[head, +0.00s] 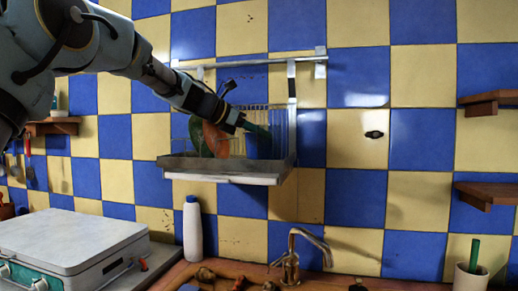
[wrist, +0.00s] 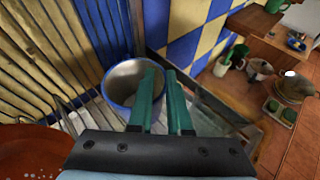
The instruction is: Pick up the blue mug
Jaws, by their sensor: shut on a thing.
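The blue mug (wrist: 109,90) stands in the wall-mounted dish rack, its open mouth facing the wrist camera. It also shows in the head view (head: 259,147), partly hidden by my gripper and the rack wires. My gripper (head: 262,131) reaches into the rack from the left. In the wrist view, its green fingers (wrist: 163,76) are close together at the mug's right rim, shut on the mug wall. One finger overlaps the mouth and the other is outside. The mug's lower part is hidden, so I cannot tell whether it touches the rack tray.
The dish rack (head: 222,178) has wire sides and a front ledge. An orange dish (head: 215,140) stands left of the mug. A white bottle (head: 193,230), a faucet (head: 291,256) and a metal case (head: 65,238) are below. Wall shelves (head: 487,194) are at right.

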